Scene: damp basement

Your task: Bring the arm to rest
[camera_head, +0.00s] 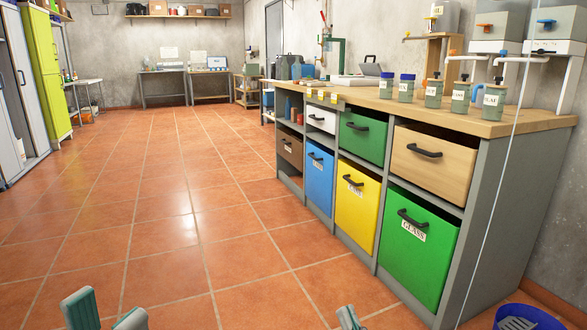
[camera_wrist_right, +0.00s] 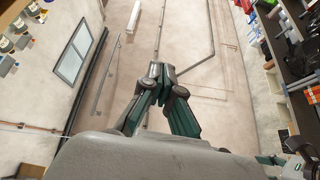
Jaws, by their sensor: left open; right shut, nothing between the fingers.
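My left gripper (camera_head: 106,313) shows at the bottom left of the head view. Its two fingertips stand apart over the tiled floor, with nothing between them. Only the tip of my right gripper (camera_head: 349,318) shows at the bottom edge of the head view, in front of the workbench. In the right wrist view the right gripper (camera_wrist_right: 158,74) has its fingers together and holds nothing. The rest of both arms is outside the head view.
A workbench (camera_head: 545,120) with coloured drawers stands on the right, several labelled jars on top. A blue basket (camera_head: 528,318) sits at the bottom right corner. Green lockers (camera_head: 42,70) stand far left. The tiled floor (camera_head: 170,200) between is clear.

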